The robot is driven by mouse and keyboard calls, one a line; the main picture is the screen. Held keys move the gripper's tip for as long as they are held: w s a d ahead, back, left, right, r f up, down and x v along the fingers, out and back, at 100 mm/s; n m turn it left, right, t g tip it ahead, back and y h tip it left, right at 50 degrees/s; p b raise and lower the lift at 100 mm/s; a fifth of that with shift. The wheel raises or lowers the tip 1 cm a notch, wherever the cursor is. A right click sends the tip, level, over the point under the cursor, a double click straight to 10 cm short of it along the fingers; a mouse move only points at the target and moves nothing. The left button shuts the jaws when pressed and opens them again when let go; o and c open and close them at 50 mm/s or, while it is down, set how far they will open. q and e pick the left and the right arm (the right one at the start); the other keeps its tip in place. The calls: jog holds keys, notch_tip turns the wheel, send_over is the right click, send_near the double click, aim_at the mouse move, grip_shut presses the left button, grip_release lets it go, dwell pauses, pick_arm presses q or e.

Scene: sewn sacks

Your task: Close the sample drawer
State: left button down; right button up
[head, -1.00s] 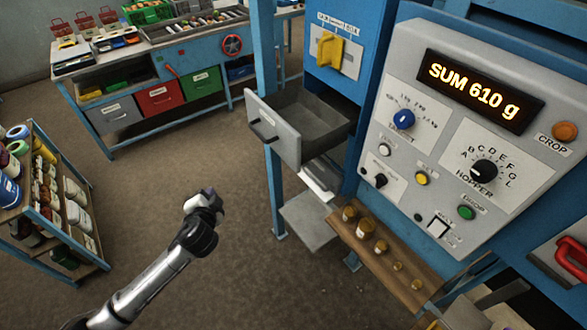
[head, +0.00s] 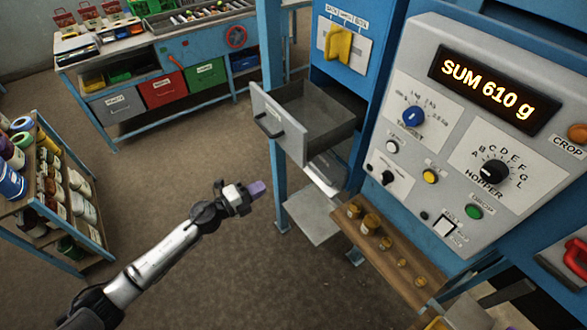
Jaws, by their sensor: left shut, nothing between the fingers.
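The sample drawer (head: 283,128) is a grey metal drawer pulled out of the blue machine frame, with a dark handle (head: 268,126) on its front. Its inside looks empty. My left gripper (head: 257,188) is below and slightly left of the drawer front in the head view, shut and empty, apart from the drawer. My right gripper is not in view.
The grey control panel (head: 444,195) with a lit display stands right of the drawer. A wooden shelf with brass weights (head: 385,243) is below it. A blue workbench (head: 160,52) stands behind, and a rack of bottles (head: 90,232) is at left. Floor between is clear.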

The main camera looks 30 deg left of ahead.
aim_at(300, 166)
pick_arm(q)
jog(key=p+x, duration=0.1)
jog(key=x, duration=1.1)
jog(key=shift+w+d, duration=0.15)
jog(key=shift+w, duration=0.15)
